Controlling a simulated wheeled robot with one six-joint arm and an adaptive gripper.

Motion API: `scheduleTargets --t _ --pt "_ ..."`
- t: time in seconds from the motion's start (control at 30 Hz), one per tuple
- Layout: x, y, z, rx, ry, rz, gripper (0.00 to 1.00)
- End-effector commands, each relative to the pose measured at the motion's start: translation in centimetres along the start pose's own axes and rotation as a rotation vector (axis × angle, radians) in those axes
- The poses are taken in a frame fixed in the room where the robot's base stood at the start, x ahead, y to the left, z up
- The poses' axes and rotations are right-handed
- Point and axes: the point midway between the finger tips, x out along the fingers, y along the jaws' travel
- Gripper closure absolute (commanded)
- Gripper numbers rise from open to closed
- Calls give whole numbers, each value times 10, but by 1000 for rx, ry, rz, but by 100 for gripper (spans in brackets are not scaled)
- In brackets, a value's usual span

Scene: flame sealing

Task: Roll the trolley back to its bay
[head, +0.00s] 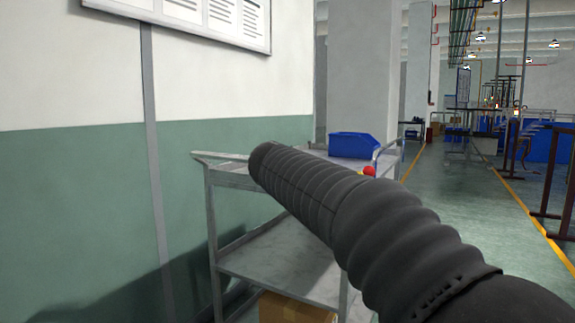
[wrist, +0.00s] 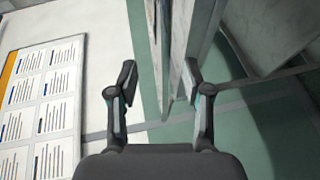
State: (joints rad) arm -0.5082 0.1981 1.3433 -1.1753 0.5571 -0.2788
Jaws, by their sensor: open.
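The trolley (head: 290,262) is a grey metal frame with shelves, standing close along the wall in the head view. My black-sleeved arm crosses in front of it and hides part of its top and right side. My gripper is hidden in the head view. In the wrist view my gripper (wrist: 160,84) is open, one finger on each side of a pale grey metal edge (wrist: 177,45), which looks like part of the trolley. I cannot tell whether either finger touches it. The bay is not clearly marked in either view.
A blue bin (head: 352,146) and a small red round thing (head: 369,171) show at the trolley's top. A cardboard box (head: 293,308) is low in it. The green-and-white wall (head: 75,190) bounds the left. Open floor (head: 450,190) with yellow lines lies to the right.

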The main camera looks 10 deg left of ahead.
Motion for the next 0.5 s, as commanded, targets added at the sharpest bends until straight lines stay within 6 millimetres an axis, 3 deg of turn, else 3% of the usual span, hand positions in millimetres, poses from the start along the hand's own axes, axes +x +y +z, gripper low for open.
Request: scheduleTargets --t 0.2,0.5 --pt "-39 0 -2 0 3 1 50" --pt "-59 0 -1 -1 1 0 50"
